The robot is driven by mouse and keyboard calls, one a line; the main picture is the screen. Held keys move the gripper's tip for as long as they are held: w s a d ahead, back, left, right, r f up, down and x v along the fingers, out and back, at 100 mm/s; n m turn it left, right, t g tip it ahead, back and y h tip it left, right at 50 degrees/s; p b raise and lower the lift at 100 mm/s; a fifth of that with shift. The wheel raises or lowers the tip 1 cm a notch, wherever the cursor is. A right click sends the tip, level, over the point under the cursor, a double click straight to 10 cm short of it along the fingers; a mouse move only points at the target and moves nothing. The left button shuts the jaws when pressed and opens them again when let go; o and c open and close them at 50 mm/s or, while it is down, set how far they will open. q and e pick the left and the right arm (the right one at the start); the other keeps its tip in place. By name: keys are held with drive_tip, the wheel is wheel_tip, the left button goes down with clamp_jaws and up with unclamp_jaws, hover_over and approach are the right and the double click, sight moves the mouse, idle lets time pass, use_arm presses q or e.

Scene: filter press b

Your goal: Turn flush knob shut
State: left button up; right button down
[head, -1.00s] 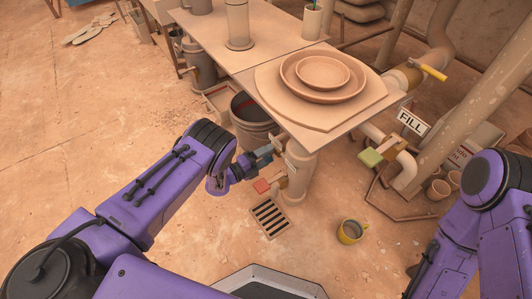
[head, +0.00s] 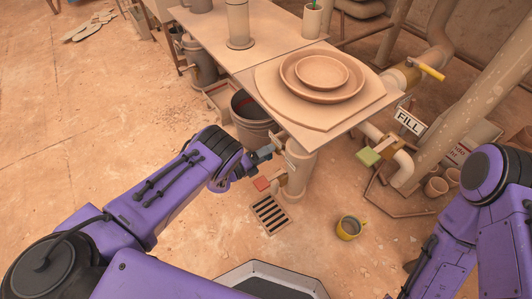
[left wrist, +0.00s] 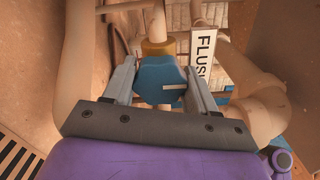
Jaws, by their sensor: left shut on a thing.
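The blue flush knob (left wrist: 160,78) sits on a brass collar (left wrist: 158,47) in the left wrist view, with a pale line on its face. A white sign reading "FLUS" (left wrist: 203,50), its end cut off by the gripper, stands just to its right. My left gripper (left wrist: 161,88) has one finger on each side of the knob and is shut on it. In the head view my left gripper (head: 266,152) is at the pipe under the table corner, and I cannot make out the knob there. My right arm shows at the right edge, but its gripper is out of view.
A table with stacked clay dishes (head: 318,76) overhangs the pipe (head: 300,172). A red-handled valve (head: 262,183) is just below my left gripper. A floor drain (head: 270,214), a yellow mug (head: 349,227) and a bucket (head: 252,115) are near. A FILL sign (head: 409,122) stands right.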

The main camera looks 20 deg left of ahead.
use_arm(q)
drive_tip(key=shift+a, duration=0.3)
drive_tip(key=o, duration=1)
drive_tip(key=shift+o, duration=0.2)
drive_tip(key=shift+d, duration=0.1)
drive_tip(key=p+v, duration=0.4)
drive_tip(key=v, duration=0.6)
drive_tip(key=shift+s, duration=0.15)
